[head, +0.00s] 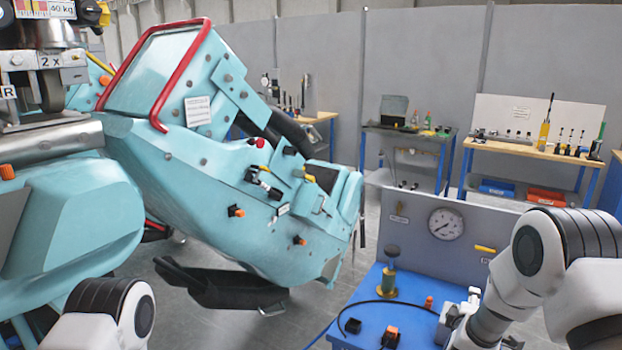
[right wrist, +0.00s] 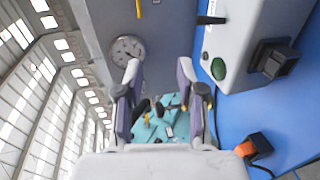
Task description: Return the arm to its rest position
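My right arm comes in from the right in the head view, bent over the blue bench (head: 350,338). Its gripper (head: 462,312) is low over the bench, partly hidden by my own wrist. In the right wrist view the two fingers of this gripper (right wrist: 160,95) stand apart with nothing held between them. The teal coaster car shows in the distance through the gap. Of my left arm only a white and black link shows at the bottom left of the head view. My left gripper is out of view.
The large teal coaster car (head: 240,190) fills the left. A panel with a round gauge (head: 445,223) stands behind the bench. A brass valve (head: 390,275), a black cable and an orange-topped connector (head: 390,336) are on the bench. A white box (right wrist: 245,40) is close beside the right gripper.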

